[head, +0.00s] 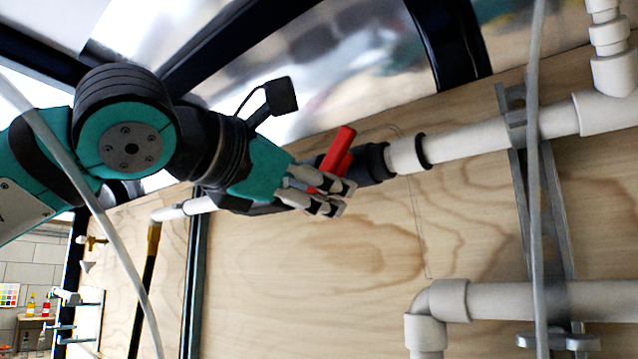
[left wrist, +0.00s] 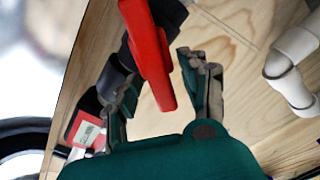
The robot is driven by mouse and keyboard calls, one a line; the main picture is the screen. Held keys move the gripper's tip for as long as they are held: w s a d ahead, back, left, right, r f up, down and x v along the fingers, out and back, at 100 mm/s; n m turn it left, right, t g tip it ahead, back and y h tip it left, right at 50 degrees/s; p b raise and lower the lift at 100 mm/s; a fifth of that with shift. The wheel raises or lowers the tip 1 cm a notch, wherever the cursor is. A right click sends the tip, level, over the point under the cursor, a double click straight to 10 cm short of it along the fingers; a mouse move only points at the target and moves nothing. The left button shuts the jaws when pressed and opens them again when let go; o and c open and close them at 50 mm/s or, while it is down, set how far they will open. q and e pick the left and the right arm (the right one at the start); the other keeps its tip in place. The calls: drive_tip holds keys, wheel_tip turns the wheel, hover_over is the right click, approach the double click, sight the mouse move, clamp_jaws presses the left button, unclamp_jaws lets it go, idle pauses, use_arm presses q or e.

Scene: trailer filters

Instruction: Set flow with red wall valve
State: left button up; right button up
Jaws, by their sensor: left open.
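The red valve handle (head: 340,150) sits on a dark valve body (head: 371,164) in a white pipe along the plywood wall. My left gripper (head: 338,196) is at the handle's lower end and partly covers it in the head view. In the left wrist view the red handle (left wrist: 150,52) reaches down between the two open fingers of my left gripper (left wrist: 162,92). A gap shows between the handle and the right finger. My right gripper is not in view.
The white pipe (head: 470,141) runs right to a metal bracket (head: 520,150). A lower white pipe elbow (head: 440,300) stands out from the plywood (head: 300,290). A grey cable (head: 537,200) hangs in front at the right. A small table (head: 36,321) with bottles stands far left.

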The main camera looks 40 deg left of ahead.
use_arm(q)
drive_tip(key=s, duration=1.1)
drive_tip(key=shift+s+a, duration=0.4)
drive_tip(key=shift+a, duration=0.05)
